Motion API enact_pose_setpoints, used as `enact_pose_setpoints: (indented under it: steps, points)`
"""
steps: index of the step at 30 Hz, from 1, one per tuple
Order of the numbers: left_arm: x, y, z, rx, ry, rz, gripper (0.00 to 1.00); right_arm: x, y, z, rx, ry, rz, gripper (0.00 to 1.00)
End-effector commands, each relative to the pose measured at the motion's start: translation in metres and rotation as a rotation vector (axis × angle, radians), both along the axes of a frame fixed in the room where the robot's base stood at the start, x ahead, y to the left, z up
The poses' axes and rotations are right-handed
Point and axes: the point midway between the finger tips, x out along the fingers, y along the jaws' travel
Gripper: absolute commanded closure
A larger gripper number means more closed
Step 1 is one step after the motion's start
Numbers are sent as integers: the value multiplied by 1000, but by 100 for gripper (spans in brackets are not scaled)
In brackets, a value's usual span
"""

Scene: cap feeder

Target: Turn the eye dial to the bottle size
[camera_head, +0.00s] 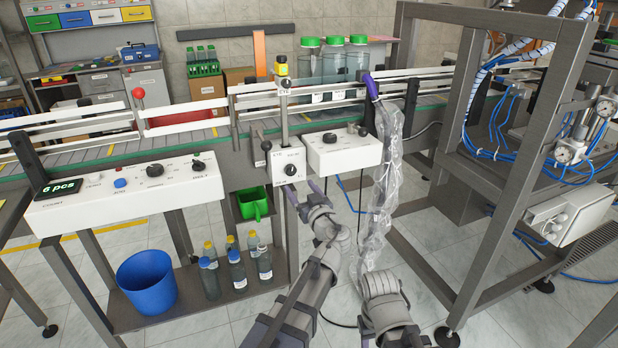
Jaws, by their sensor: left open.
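The eye dial (290,170) is a small black knob on a white box labelled EYE, below the conveyor's front rail. Its pointer setting is too small to read. My left gripper (303,192) is open and empty just below the dial box, its two purple-grey fingers apart and pointing up. I cannot tell whether a finger touches the box. Large clear bottles with green caps (333,64) stand on the conveyor behind the rail. My right arm runs upward in a clear plastic sleeve to a purple tip (371,88); its jaw state is unclear.
A white control box (341,148) with black knobs is right of the dial. A long panel (125,187) reads 6 pcs. Small bottles (237,269), a blue bucket (147,281) and a green scoop (252,204) are below. A grey machine frame (501,215) stands right.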

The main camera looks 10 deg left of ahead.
Motion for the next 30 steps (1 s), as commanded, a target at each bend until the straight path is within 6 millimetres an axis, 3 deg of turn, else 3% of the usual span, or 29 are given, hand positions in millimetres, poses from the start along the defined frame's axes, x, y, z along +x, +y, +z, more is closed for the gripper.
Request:
enact_pose_setpoints:
  steps: [8,21,30]
  points:
    - [9,3,1,1,-16,-8,26,0,0,-2,0,0,0,50]
    - [59,37,1,1,-14,-6,26,0,0,-2,0,0,0,50]
    - [67,43,1,1,-14,-8,26,0,0,-2,0,0,0,50]
